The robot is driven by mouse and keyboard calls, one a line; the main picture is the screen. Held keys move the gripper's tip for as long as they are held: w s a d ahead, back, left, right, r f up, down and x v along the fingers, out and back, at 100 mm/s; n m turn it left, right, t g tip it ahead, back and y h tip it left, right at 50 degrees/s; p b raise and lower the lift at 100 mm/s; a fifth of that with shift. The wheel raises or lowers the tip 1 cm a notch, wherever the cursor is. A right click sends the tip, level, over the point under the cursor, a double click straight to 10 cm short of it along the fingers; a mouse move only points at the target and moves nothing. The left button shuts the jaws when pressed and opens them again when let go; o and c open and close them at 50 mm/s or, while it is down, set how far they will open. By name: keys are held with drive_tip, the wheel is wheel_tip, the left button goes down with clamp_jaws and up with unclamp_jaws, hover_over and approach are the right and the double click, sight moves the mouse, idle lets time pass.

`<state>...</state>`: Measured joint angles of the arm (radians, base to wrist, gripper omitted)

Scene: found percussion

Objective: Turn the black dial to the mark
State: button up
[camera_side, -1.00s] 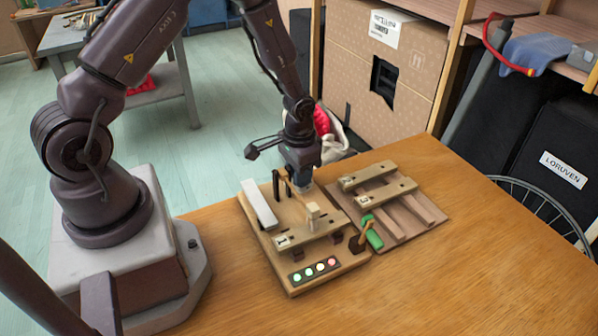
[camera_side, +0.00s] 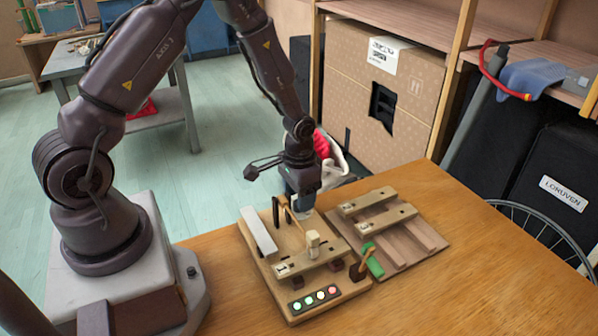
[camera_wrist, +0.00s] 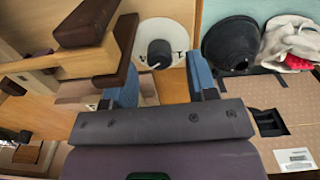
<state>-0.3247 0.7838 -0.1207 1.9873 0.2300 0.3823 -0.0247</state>
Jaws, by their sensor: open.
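The black dial (camera_wrist: 159,53) is a dark round knob on a white disc (camera_wrist: 178,33) with dark marks, seen in the wrist view. My gripper (camera_wrist: 161,84) is open, its two blue fingers apart on either side of the line to the dial. The dial shows just past the fingertips, and I cannot tell whether they touch it. In the side view my gripper (camera_side: 303,203) points down at the back of the wooden board (camera_side: 350,286), where it hides the dial. Which way the dial points, and which mark is meant, I cannot make out.
The board carries a numbered bar (camera_side: 308,264), a pale bar (camera_side: 258,231), dark posts and a strip of small lights (camera_side: 315,299). A second wooden board (camera_side: 432,240) with bars lies to its right. The table's front right (camera_side: 480,290) is clear.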

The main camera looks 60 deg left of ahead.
wheel_tip(320, 180, up, 12)
drive_tip(key=shift+f, duration=0.25)
drive_tip(key=s+d+r+t, duration=0.2)
drive_tip(key=s+d+r, duration=0.2)
drive_tip(key=s+r, duration=0.4)
drive_tip(key=s+d+r+t, duration=0.3)
drive_tip(key=s+r, duration=0.5)
drive_tip(key=r, duration=0.3)
drive_tip(key=shift+d+m+t, duration=0.3)
drive_tip(key=shift+d, duration=0.2)
drive_tip(key=shift+r, duration=0.1)
